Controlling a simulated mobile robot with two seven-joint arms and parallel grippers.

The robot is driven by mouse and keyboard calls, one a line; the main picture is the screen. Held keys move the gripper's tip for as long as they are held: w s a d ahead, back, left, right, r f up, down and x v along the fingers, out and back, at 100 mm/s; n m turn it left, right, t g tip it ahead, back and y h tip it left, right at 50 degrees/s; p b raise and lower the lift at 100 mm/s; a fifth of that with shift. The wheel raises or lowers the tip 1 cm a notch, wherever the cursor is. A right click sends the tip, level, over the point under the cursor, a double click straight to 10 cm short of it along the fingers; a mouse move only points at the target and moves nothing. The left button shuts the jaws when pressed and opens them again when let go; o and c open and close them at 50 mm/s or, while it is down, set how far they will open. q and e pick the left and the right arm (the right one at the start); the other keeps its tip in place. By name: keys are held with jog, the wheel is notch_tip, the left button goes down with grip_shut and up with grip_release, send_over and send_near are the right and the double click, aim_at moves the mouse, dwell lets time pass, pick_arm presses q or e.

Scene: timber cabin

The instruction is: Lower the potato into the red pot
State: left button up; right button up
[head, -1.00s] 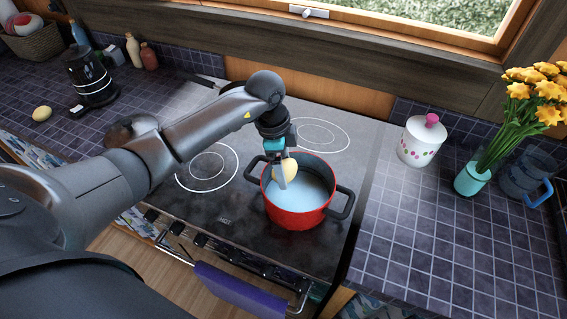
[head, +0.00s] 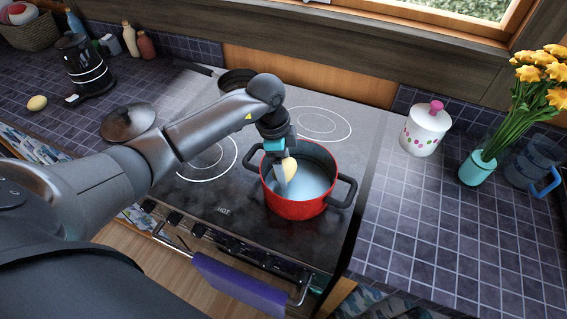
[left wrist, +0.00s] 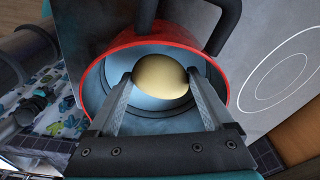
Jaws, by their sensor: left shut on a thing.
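The red pot (head: 297,208) stands on the stove's front right area, with black handles and a pale bluish inside. My left gripper (head: 284,178) comes down over the pot's left part and is shut on the pale yellow potato (head: 290,167). In the left wrist view the potato (left wrist: 160,78) sits between the two fingertips, within the outline of the red pot rim (left wrist: 96,62). The fingers appear to reach inside the pot. I cannot tell whether the potato touches the pot's bottom. My right gripper is not in view.
A dark lid (head: 128,122) lies left of the stove, and a dark pan (head: 236,78) stands at the stove's back. A white lidded jar (head: 425,130) and a teal vase of yellow flowers (head: 477,168) stand on the right counter. Another yellow potato-like item (head: 37,103) lies far left.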

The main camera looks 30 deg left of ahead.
pick_arm(q)
jog(key=shift+f+b, duration=1.55)
jog(key=shift+f, duration=0.95)
dwell(1.3)
jog(key=o, duration=1.2)
jog(key=shift+o, duration=0.2)
notch_tip(320, 180, up, 15)
jog(key=a+p, duration=0.1)
jog(key=a, duration=0.1)
jog(key=shift+s, duration=0.4)
